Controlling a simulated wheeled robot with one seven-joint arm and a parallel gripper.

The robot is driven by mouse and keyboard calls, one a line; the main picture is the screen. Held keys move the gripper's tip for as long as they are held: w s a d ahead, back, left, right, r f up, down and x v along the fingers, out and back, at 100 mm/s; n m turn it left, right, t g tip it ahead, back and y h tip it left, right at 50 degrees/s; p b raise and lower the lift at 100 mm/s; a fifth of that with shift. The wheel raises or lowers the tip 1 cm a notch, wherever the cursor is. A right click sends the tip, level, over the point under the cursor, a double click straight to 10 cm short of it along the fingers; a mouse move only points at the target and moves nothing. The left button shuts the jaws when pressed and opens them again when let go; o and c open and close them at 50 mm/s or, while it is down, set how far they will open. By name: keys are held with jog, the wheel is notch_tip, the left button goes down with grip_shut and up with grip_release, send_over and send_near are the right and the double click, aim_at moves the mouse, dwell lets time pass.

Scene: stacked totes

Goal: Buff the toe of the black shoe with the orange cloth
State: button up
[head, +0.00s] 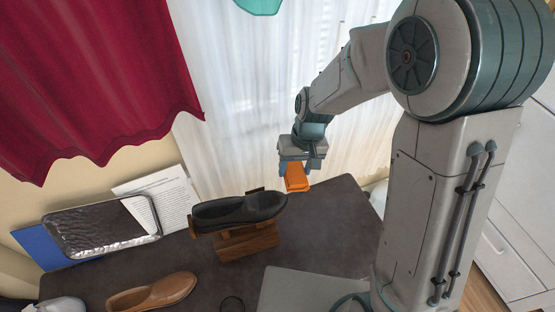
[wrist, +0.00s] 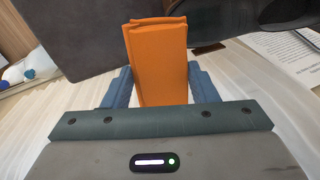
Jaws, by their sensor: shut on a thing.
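The orange cloth (head: 296,178) is a folded pad held in my gripper (head: 300,165), which is shut on it. In the wrist view the cloth (wrist: 158,62) stands out between the two blue-grey fingers (wrist: 160,88). The black shoe (head: 238,211) rests on a wooden stand (head: 247,243) on the dark table. My gripper and the cloth are just above and to the right of the shoe's right end, with a small gap seen in the head view. Part of a dark shape, likely the shoe (wrist: 225,30), shows at the top of the wrist view.
A brown shoe (head: 152,293) lies at the front left of the dark table (head: 318,225). A foil-like tray (head: 100,228), printed sheets (head: 172,194) and a blue sheet (head: 45,247) are at the left. A grey flat panel (head: 305,290) is at the front. White curtains (head: 235,120) hang behind.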

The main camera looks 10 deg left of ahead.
jog(key=n+p, duration=0.1)
send_near(271, 201)
jog(key=shift+a+f+b, duration=0.15)
jog(key=shift+f+b, duration=1)
jog(key=shift+f, duration=0.1)
jog(key=shift+a+f+b, duration=0.2)
jog(key=shift+f+b, duration=0.9)
jog(key=shift+f, duration=0.2)
jog(key=shift+a+f+b, duration=0.1)
jog(key=shift+f+b, duration=0.45)
jog(key=shift+f, duration=0.1)
jog(key=shift+w+a+r, duration=0.1)
jog(key=shift+w+a, duration=0.2)
jog(key=shift+w, duration=0.35)
jog(key=shift+s, duration=0.1)
jog(key=shift+s+d, duration=0.3)
jog(key=shift+s, duration=0.3)
jog(key=shift+s, duration=0.1)
